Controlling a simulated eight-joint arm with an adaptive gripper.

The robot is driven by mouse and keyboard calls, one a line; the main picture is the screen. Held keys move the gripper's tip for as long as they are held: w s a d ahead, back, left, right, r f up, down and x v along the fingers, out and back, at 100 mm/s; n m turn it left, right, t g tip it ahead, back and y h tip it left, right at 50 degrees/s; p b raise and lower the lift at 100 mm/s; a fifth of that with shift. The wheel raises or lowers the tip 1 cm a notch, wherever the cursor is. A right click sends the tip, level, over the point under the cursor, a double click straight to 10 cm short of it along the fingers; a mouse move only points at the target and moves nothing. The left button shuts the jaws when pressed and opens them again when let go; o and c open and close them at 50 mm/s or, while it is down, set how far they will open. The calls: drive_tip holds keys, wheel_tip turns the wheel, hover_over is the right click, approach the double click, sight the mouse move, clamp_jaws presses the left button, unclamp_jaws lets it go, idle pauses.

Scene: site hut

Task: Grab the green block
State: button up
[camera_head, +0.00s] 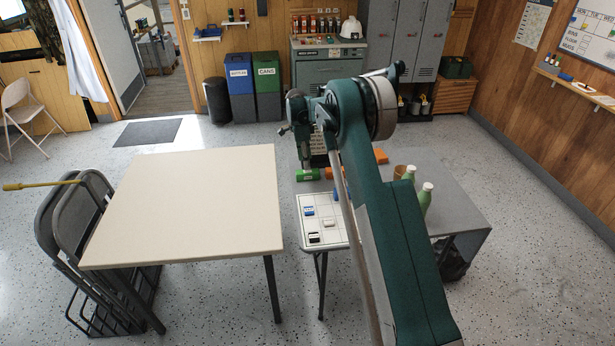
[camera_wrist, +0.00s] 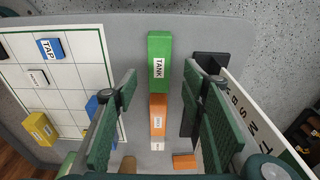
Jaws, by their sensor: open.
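The green block (camera_wrist: 160,52), with a label reading TANK, lies on the grey table at the top middle of the wrist view. In the head view the green block (camera_head: 307,175) shows at the left edge of the table, just below my gripper (camera_head: 306,163). In the wrist view my gripper (camera_wrist: 160,78) is open, its fingers to either side of the line of the block, with nothing held. The block's near end appears between the fingertips; I cannot tell the height gap. An orange block (camera_wrist: 158,103) lies in line with it, nearer the palm.
A white grid board (camera_wrist: 85,75) with several small blocks lies to the left. A standing sign (camera_wrist: 250,110) with a black foot is close to the right finger. Green bottles (camera_head: 425,198) and a brown cup (camera_head: 399,171) stand right of my arm. The beige table (camera_head: 190,200) is bare.

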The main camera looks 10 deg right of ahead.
sight(307, 172)
drive_tip(key=shift+d+f, duration=0.15)
drive_tip(key=shift+f, duration=1)
drive_tip(key=shift+s+d+f+b, duration=0.15)
drive_tip(key=shift+f+b, duration=0.2)
drive_tip(key=shift+f, duration=0.95)
drive_tip(key=shift+w+d+f+b, duration=0.1)
drive_tip(key=shift+f+b, duration=0.2)
drive_tip(key=shift+f, duration=1)
drive_tip(key=c, duration=1)
